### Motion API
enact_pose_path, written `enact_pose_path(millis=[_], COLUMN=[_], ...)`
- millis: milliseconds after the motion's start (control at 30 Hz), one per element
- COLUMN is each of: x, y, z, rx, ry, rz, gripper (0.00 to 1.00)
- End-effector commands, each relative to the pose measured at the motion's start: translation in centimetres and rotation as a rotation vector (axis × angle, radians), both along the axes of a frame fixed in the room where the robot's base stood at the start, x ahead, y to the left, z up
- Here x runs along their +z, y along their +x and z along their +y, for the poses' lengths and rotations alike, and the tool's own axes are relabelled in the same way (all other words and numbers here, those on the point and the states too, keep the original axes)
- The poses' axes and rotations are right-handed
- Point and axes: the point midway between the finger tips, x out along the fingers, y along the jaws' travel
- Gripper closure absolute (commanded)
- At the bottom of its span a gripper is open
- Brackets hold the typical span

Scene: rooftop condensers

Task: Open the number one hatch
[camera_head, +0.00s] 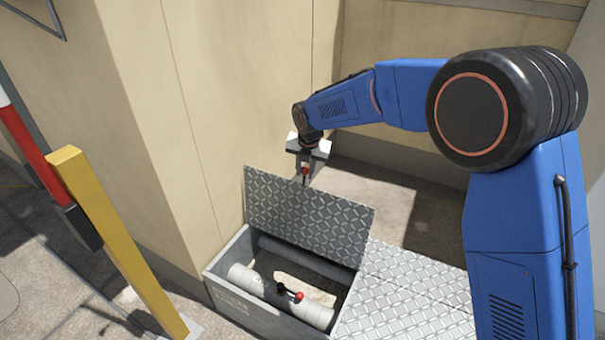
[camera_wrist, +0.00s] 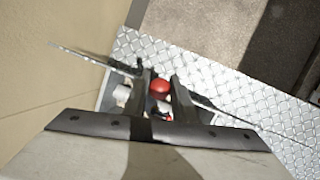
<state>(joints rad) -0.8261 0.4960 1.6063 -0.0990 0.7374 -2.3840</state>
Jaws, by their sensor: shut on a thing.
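The hatch lid (camera_head: 305,218), a checker-plate panel, stands raised and nearly upright over a grey open-topped box (camera_head: 238,300). I take it as the number one hatch; the marking on the box front is too small to read. My gripper (camera_head: 305,172) is at the lid's upper edge, shut on a red knob, which shows between the fingers in the wrist view (camera_wrist: 160,86). In the wrist view the lid (camera_wrist: 85,57) appears almost edge-on, passing by my gripper (camera_wrist: 163,82). Inside the box are pale pipes (camera_head: 248,279) and a red-knobbed valve handle (camera_head: 298,296).
A closed checker-plate cover (camera_head: 405,300) adjoins the box on the right. A beige wall (camera_head: 215,120) stands close behind and left. A yellow post (camera_head: 118,240) and a red-and-white pole (camera_head: 28,150) are at the left. Bare floor (camera_head: 375,195) lies behind the cover.

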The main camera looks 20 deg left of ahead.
Motion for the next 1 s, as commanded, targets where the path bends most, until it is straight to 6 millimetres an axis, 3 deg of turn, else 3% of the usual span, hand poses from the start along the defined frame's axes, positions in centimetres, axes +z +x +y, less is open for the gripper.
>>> enact_pose_path(millis=[300, 333, 400, 767, 1000], x=[-0.1, -0.1, -0.1, 0.3, 3.4], y=[0.0, 0.0, 0.0, -0.1, -0.8], z=[-0.1, -0.1, -0.1, -0.1, -0.6], rx=[-0.001, -0.001, 0.0, 0.0, 0.0], ry=[-0.003, -0.003, -0.002, 0.0, 0.001], rz=[0.002, 0.002, 0.002, 0.0, -0.002], gripper=[1.0, 0.71, 0.57, 0.57, 0.57])
